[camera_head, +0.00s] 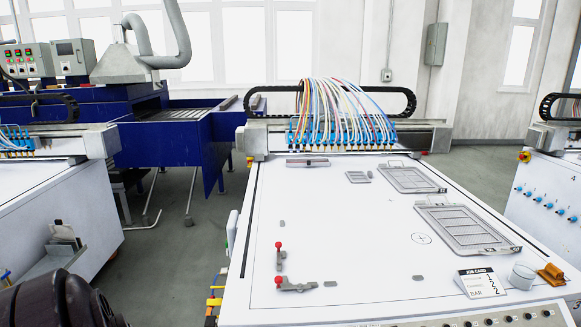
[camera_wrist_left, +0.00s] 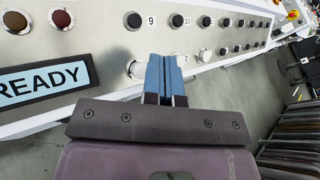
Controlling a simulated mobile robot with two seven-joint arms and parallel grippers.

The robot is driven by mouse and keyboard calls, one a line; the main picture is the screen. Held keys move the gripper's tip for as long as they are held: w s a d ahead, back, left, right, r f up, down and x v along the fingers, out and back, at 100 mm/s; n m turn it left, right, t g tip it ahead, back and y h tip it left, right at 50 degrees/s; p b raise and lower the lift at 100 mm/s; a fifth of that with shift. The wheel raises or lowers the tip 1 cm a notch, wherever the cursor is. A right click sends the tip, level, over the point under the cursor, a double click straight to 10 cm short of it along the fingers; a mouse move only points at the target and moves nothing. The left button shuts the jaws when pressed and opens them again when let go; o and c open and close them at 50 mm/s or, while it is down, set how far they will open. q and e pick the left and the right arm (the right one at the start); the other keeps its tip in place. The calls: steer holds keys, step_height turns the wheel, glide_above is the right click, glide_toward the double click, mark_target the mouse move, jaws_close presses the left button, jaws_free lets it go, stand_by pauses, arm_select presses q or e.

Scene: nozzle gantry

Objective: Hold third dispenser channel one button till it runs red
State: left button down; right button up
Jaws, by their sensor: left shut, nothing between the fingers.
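My left gripper (camera_wrist_left: 164,60) is shut and empty in the left wrist view, its blue fingertips together over a light control panel (camera_wrist_left: 100,30). Labels near the black buttons include a 9 (camera_wrist_left: 152,21). Which button is channel one is not readable. A display (camera_wrist_left: 45,79) reads READY. In the head view, colored tubes (camera_head: 345,112) feed the nozzle gantry (camera_head: 340,140).
The white table (camera_head: 350,220) holds metal trays (camera_head: 465,226), red-knobbed clamps (camera_head: 290,286) and a job card (camera_head: 480,284). A neighboring machine (camera_head: 545,190) stands at right.

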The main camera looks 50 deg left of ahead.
arm_select(q)
steer(key=shift+r, duration=0.15)
steer(key=r+p, duration=0.1)
steer(key=s+d+r+p, duration=0.1)
steer(key=d+r+p, duration=0.1)
steer(key=r, duration=0.1)
steer(key=shift+s+d, duration=0.15)
steer(key=shift+s, duration=0.25)
steer(key=shift+f, duration=0.1)
stand_by(0.4)
